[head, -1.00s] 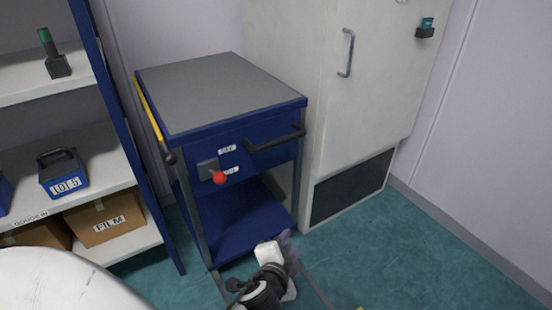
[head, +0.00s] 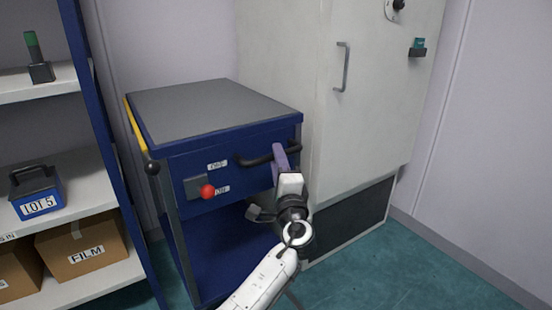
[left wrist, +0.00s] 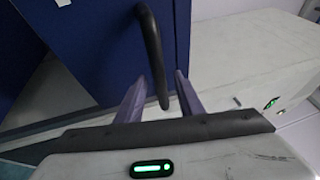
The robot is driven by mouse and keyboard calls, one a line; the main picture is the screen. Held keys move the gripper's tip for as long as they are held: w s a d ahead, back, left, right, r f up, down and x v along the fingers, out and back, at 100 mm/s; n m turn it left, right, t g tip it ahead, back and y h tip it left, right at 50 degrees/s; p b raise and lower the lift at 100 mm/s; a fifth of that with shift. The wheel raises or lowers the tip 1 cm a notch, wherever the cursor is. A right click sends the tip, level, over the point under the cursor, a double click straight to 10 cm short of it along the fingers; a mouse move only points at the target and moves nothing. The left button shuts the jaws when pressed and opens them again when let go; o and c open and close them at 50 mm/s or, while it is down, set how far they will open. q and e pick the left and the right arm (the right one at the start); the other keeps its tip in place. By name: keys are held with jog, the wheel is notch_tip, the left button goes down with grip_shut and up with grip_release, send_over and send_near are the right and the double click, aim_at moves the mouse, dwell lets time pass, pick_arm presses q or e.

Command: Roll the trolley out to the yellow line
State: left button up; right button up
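The blue trolley (head: 215,105) with a grey top stands between the shelf and the pale cabinet. Its black bar handle (head: 250,161) is on the front, near the right corner. My left gripper (head: 280,157) is at the right end of this handle. In the left wrist view, its two purple fingers (left wrist: 161,80) are apart, with the handle's end (left wrist: 152,42) between them. A red-knobbed lever (head: 207,191) on the trolley front sits beside the lower of two labels. The yellow line does not show on the floor now. My right gripper is out of view.
The shelf on the left holds a blue LOT 5 case (head: 36,190) and a FILM box (head: 84,250). The cabinet (head: 285,60) stands close against the trolley's right side. Green floor (head: 420,270) is open at lower right.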

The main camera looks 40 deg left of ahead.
pick_arm(q)
jog(key=shift+x, duration=1.3)
grip_shut()
jog(key=shift+f, duration=0.1)
